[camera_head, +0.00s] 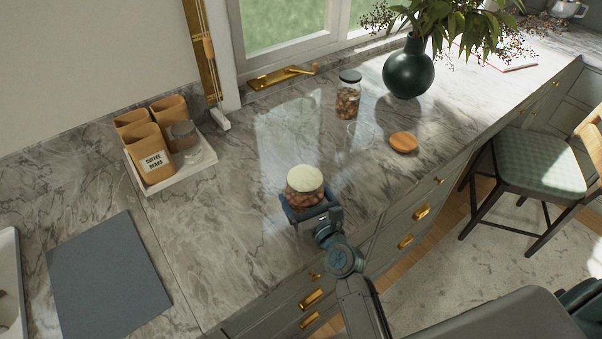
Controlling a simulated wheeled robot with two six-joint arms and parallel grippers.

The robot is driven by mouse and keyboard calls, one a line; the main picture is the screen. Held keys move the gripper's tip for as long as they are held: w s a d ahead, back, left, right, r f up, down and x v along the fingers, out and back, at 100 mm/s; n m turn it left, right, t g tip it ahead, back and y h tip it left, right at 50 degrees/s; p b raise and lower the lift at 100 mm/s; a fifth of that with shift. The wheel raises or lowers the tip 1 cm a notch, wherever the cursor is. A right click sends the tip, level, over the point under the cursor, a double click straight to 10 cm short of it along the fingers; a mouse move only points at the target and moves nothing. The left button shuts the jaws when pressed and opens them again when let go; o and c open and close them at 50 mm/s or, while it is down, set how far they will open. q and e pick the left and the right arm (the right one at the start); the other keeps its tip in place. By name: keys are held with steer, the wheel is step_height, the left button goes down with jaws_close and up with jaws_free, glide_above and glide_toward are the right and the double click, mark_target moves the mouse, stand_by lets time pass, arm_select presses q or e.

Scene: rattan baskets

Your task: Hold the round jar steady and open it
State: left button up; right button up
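The round jar (304,180) stands upright on the marble counter, with a pale cream lid (304,179) on it and brown contents showing through its glass side. My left gripper (306,200) reaches in from the front edge, low on the jar, with one finger on each side. The fingers look closed against the jar's lower body. The jar's base is partly hidden by the gripper. My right gripper is not in view.
A dark-lidded glass jar (347,98), a round wooden lid or coaster (403,142) and a dark vase (408,72) stand further back. A tray (205,160) with coffee canisters is at left, with a grey mat (105,280) in front. Counter around the jar is clear.

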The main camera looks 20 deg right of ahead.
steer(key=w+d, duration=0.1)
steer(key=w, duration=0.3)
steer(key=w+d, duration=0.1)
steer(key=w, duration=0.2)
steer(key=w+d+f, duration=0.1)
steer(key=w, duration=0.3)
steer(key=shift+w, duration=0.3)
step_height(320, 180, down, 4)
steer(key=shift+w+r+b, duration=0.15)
steer(key=shift+b, duration=1.05)
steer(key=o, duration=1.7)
